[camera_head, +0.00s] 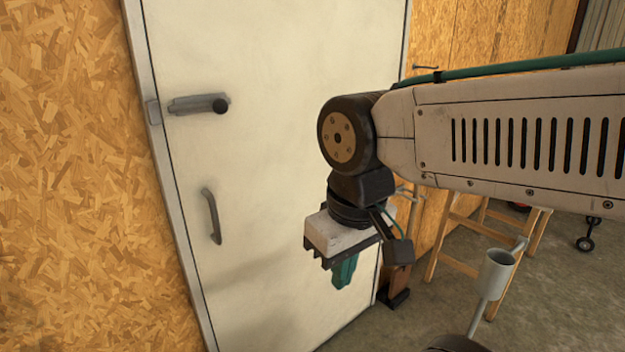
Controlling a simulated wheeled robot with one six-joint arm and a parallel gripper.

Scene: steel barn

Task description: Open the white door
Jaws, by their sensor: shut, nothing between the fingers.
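The white door (265,60) fills the middle of the view and looks shut in its grey frame. A grey latch handle (198,105) with a dark round knob sits high near its left edge. A curved grey pull handle (212,216) is below it. My gripper (344,272) hangs down in front of the door's right part, to the right of both handles and apart from them. Its green fingers point down, shut and empty. My arm hides part of the door's right edge.
A chipboard wall (70,180) stands left of the door, and more chipboard is at the right. A wooden sawhorse-like stand (450,238) is behind my arm on the concrete floor (570,275). A small wheel (586,243) shows at far right.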

